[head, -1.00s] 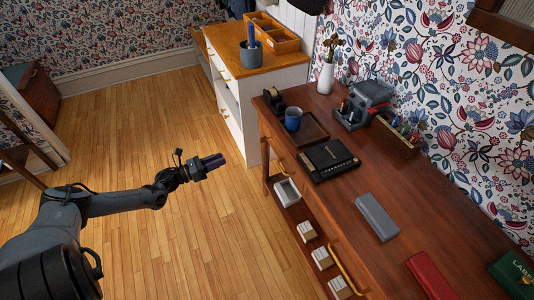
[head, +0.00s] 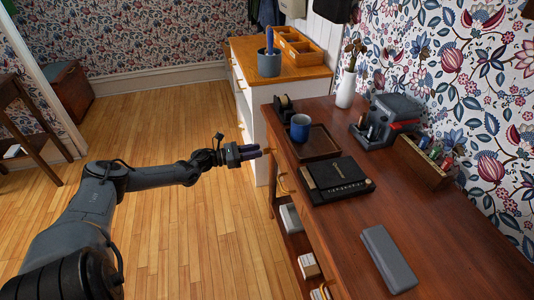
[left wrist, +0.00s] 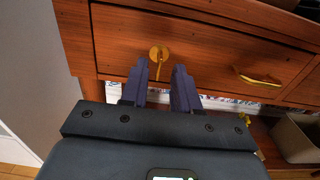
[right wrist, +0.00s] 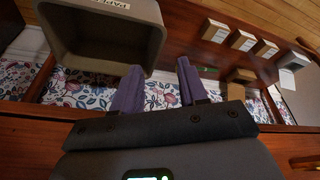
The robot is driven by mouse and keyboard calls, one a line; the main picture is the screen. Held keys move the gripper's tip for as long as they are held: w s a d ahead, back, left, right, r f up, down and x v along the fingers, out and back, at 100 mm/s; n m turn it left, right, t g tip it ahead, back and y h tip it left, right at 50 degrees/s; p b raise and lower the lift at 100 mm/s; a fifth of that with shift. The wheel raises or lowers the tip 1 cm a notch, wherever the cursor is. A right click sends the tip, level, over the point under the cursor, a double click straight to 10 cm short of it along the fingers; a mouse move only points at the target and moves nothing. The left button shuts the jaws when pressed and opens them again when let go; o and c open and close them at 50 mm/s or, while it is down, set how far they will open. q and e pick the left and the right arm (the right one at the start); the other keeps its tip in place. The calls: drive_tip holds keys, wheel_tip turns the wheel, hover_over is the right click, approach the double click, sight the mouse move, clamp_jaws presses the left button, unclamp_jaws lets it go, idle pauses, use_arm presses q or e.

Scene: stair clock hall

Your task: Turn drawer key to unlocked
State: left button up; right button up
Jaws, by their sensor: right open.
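The drawer key (left wrist: 160,64) sits in a round brass keyhole plate (left wrist: 155,52) on the wooden drawer front (left wrist: 210,50) in the left wrist view. Its bow hangs down, roughly upright. My left gripper (left wrist: 161,70) is open, its two dark fingers on either side of the key with gaps visible. In the head view the left gripper (head: 252,152) is at the front of the desk near its far left corner; the key is too small to make out there. My right gripper (right wrist: 160,70) is open and empty in the right wrist view, and is out of the head view.
A brass drawer handle (left wrist: 258,77) is right of the key. A grey bin (right wrist: 100,35) and small boxes (right wrist: 242,41) show near the right gripper.

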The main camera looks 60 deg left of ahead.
sight(266, 149)
use_arm(q)
drive_tip(key=b+x, duration=0.1)
drive_tip(key=x, duration=0.3)
drive_tip(key=shift+w+d+f+b, duration=0.1)
drive_tip(key=shift+w+b, duration=0.15)
drive_tip(key=shift+b, duration=0.1)
drive_tip(key=shift+w+d, duration=0.1)
drive_tip(key=shift+w, duration=0.2)
drive_tip(key=shift+c, duration=0.3)
clamp_jaws()
